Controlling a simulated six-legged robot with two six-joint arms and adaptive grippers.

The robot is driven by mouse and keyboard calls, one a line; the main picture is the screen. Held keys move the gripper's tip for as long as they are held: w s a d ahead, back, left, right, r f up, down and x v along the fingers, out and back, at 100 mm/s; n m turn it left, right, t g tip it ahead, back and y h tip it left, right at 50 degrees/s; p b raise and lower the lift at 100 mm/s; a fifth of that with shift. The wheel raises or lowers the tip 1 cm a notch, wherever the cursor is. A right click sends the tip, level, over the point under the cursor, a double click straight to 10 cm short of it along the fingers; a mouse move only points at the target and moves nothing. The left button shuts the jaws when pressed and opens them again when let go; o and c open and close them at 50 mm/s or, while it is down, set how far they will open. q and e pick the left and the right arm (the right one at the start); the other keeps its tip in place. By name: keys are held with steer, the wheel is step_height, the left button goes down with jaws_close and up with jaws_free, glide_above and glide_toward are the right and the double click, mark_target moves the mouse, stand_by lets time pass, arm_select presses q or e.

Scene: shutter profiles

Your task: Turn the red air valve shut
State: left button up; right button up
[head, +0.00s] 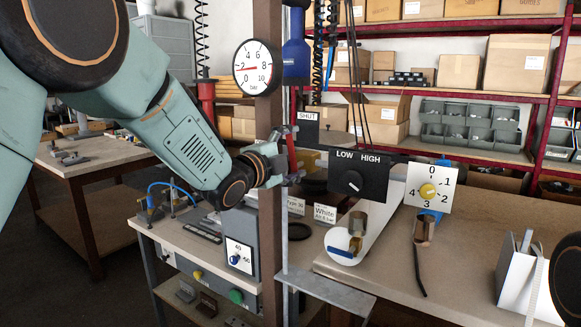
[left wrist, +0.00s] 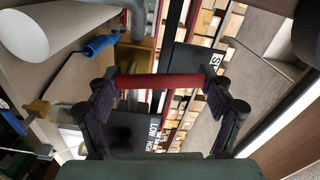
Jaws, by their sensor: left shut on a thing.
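The red air valve's handle (head: 291,156) shows as a small red piece beside the thin upright grey pipe (head: 285,235), partly hidden by my gripper. In the left wrist view the handle is a red bar (left wrist: 160,82) lying across between my two finger pads. My left gripper (head: 286,163) is shut on this handle, with a pad at each end of the bar. A black plate marked SHUT (head: 307,116) is just above and right of the gripper; it shows partly in the left wrist view (left wrist: 197,62). The valve body is hidden. My right gripper is not in view.
A brown post (head: 268,190) with a round gauge (head: 258,66) stands close left of the pipe. A LOW/HIGH switch box (head: 361,178) and a numbered dial (head: 432,188) are to the right. A white cylinder (head: 375,228) lies on the bench. Shelves stand behind.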

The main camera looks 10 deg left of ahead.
arm_select(q)
steer(key=shift+s+d+m+b, duration=0.15)
steer(key=shift+d+m+b, duration=0.15)
steer(key=shift+m+b, duration=0.85)
steer(key=o, duration=1.6)
steer(key=v, duration=1.2)
